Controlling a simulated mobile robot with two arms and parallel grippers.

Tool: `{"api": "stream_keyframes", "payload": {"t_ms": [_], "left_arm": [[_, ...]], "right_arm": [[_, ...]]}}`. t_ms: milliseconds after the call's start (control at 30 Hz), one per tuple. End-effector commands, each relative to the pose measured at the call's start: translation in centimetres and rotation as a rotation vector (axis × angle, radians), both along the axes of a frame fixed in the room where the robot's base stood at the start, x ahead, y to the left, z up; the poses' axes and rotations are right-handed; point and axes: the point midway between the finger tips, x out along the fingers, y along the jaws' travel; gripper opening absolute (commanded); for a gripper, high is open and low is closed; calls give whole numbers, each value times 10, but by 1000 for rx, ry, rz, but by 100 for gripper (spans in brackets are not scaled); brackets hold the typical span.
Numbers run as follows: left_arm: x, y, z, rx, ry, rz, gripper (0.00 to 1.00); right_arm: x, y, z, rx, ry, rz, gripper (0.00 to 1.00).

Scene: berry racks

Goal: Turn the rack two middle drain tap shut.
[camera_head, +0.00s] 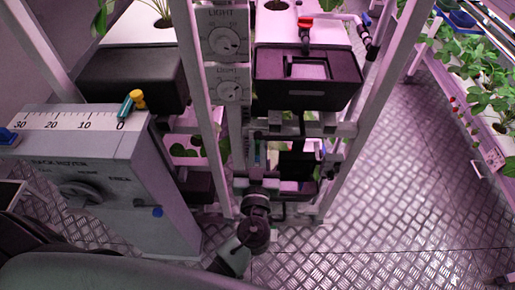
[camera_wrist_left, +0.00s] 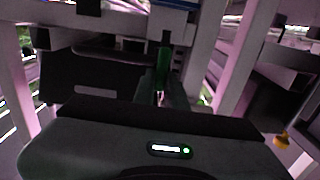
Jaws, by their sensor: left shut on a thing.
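My left gripper (camera_head: 258,158) is low in front of the rack frame, below the two light dials, with its arm coming up from the bottom of the head view. In the left wrist view the gripper (camera_wrist_left: 162,92) is shut on a slim green handle (camera_wrist_left: 164,58), which I take to be the middle drain tap. The handle stands upright in that picture. In the head view the fingers and handle are small and dark, and the tap's body is hidden. My right gripper is in neither view.
Rack posts (camera_head: 372,105) flank the arm. A black bin (camera_head: 306,80) is above right, with a red-handled tap (camera_head: 305,24) behind it. Metal floor (camera_head: 410,200) is clear at right.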

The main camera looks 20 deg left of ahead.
Motion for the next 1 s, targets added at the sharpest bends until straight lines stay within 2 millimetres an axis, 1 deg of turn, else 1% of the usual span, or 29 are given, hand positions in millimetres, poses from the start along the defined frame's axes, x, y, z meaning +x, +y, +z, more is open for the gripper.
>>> {"api": "stream_keyframes", "payload": {"t_ms": [167, 367, 700, 1000], "left_arm": [[0, 0, -1, 18, 5, 0, 0], [0, -2, -2, 100, 28, -1, 0], [1, -5, -4, 374, 108, 0, 0], [2, -9, -4, 650, 186, -1, 0]], "right_arm": [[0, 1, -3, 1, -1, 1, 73], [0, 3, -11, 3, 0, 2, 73], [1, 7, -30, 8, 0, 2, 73], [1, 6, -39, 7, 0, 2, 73]]}}
